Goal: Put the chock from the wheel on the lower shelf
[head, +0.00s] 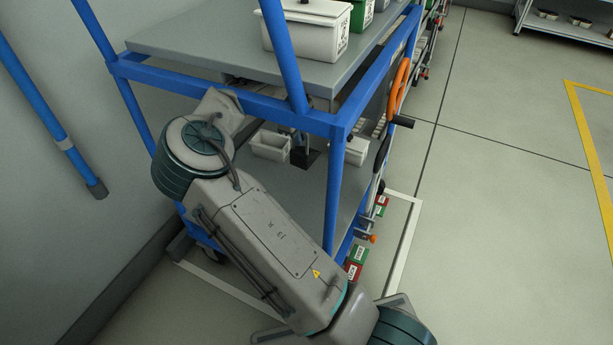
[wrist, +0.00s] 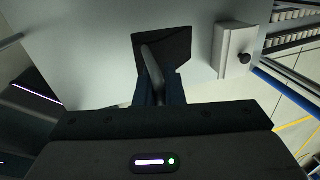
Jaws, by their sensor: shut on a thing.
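The chock is a black wedge-like block (wrist: 172,46) with a grey bar on it in the wrist view. It also shows as a dark block (head: 305,159) inside the cart in the head view. My gripper (wrist: 157,88) is shut on the chock by the grey bar. The lower shelf (head: 292,190) is a grey panel below the chock, and its pale surface (wrist: 85,55) fills much of the wrist view. I cannot tell whether the chock touches the shelf. A cart wheel (head: 214,256) shows at the lower left of the cart, partly behind my arm.
A white bin (head: 270,146) stands on the lower shelf left of the chock. Blue posts (head: 334,195) and the upper shelf (head: 205,45) frame the space my arm reaches into. An orange handle (head: 399,88) is on the cart's right side. Bare shelf shows in front of the chock.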

